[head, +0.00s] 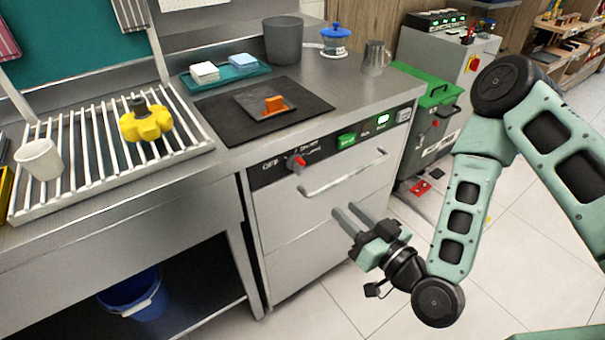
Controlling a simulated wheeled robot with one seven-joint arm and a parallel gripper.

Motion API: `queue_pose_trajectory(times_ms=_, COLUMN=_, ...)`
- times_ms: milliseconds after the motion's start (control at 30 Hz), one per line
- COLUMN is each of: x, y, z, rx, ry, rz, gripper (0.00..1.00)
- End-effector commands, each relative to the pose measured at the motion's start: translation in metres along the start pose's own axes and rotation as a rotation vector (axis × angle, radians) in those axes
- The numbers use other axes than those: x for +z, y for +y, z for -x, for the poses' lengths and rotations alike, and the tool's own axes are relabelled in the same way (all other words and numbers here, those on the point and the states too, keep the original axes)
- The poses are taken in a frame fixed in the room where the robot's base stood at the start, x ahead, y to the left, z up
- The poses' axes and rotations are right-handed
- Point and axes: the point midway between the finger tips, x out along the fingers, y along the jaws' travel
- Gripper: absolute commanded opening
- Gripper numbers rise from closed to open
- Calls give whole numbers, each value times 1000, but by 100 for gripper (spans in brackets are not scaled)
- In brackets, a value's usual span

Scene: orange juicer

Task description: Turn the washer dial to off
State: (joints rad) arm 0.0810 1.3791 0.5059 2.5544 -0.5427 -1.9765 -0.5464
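The washer (300,230) is a steel front-loading unit under the counter, with a black control strip along its top. The washer dial (296,163) is a small knob with red on it, at the left part of the strip, to the right of the printed word OFF. Its exact pointing direction is too small to tell. My gripper (345,213) is in front of the washer door, below and right of the dial and apart from it. Its two grey fingers are parallel with a gap between them, and nothing is held.
A bar handle (345,178) juts from the washer door between my gripper and the control strip. Green lit buttons (346,140) sit right of the dial. A slatted rack (100,150) with a yellow object (145,123) is at left.

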Motion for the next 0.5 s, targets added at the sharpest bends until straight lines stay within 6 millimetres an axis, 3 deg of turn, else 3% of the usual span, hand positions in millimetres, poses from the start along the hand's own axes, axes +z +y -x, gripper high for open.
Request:
queue_pose_trajectory(times_ms=167, x=2, y=-1, z=-17, rx=-5, ry=8, rz=3, gripper=33)
queue_pose_trajectory(times_ms=500, x=9, y=-1, z=-32, rx=-8, ry=-24, rz=10, gripper=33)
